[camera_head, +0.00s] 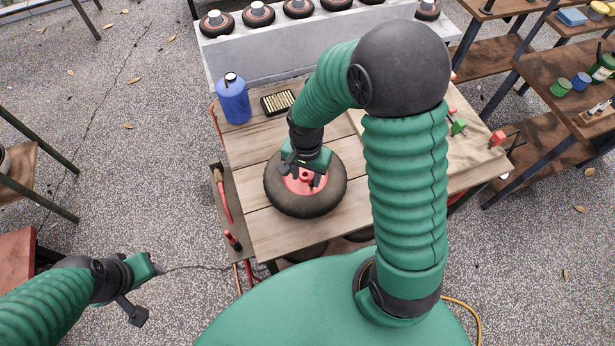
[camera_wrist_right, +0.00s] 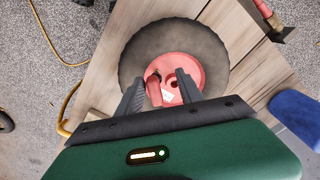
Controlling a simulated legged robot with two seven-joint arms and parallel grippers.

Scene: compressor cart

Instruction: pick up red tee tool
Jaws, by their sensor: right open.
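A red, tube-like piece (camera_wrist_right: 154,90), which looks like the red tee tool, stands at the red hub (camera_wrist_right: 190,70) of a black-tyred wheel (camera_wrist_right: 130,55). In the head view the wheel (camera_head: 275,195) lies flat on the wooden table, and the red tool (camera_head: 306,175) shows at its hub, partly covered by my gripper. My right gripper (camera_head: 302,172) is open over the hub. In the wrist view its fingers (camera_wrist_right: 158,90) stand either side of the red piece; contact cannot be told. My left gripper (camera_head: 143,292) hangs off the table at lower left, its jaw state unclear.
A blue bottle (camera_head: 233,98) and a dark tray of small pieces (camera_head: 278,102) stand behind the wheel. Red-handled tools (camera_head: 222,195) sit in a side rack. A red block with a dark bar (camera_head: 497,138) lies at the right. Several wheels line the grey bench (camera_head: 290,55) behind.

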